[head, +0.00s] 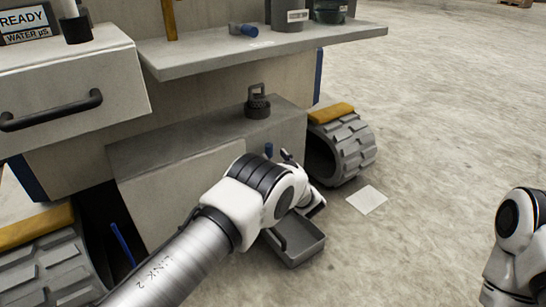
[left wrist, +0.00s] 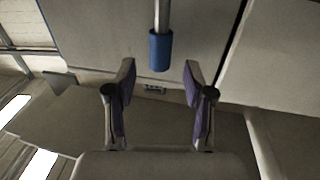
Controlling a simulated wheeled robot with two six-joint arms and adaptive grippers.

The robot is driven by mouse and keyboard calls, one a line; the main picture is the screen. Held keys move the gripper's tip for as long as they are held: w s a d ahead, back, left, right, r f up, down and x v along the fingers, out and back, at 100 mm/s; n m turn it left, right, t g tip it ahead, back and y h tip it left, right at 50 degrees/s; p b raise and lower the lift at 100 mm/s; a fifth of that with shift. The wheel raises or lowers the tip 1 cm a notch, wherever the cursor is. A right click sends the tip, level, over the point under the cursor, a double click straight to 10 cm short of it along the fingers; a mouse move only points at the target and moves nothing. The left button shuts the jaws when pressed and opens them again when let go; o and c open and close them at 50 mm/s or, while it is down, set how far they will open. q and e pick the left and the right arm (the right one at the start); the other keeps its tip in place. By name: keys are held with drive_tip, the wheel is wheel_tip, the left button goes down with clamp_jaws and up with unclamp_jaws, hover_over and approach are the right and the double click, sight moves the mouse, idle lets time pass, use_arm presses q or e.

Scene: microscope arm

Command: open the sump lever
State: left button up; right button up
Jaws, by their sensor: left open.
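The sump lever shows in the left wrist view as a metal rod with a blue grip (left wrist: 160,52). A small blue piece, likely the same grip (head: 268,150), shows in the head view at the side of the grey machine, mostly hidden behind my arm. My left gripper (left wrist: 158,76) is open, and the blue grip lies between its fingertips in the picture, with no finger seen touching it. In the head view my left gripper (head: 302,184) is partly hidden by its own wrist. My right gripper is out of view; only part of that arm shows at the right edge.
A grey tray (head: 300,240) lies on the floor below my left wrist. A tracked wheel (head: 345,152) stands to the right, with a white sheet (head: 367,200) on the floor. A shelf (head: 240,52) juts out above. A black cap (head: 257,106) sits on the machine's ledge. Open floor lies right.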

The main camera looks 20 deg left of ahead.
sight(270, 151)
use_arm(q)
drive_tip(key=x, duration=0.1)
drive_tip(key=b+x, duration=0.1)
drive_tip(key=shift+w+a+f, duration=0.25)
drive_tip(key=shift+w, duration=0.05)
drive_tip(key=shift+w+a+r, duration=0.2)
clamp_jaws()
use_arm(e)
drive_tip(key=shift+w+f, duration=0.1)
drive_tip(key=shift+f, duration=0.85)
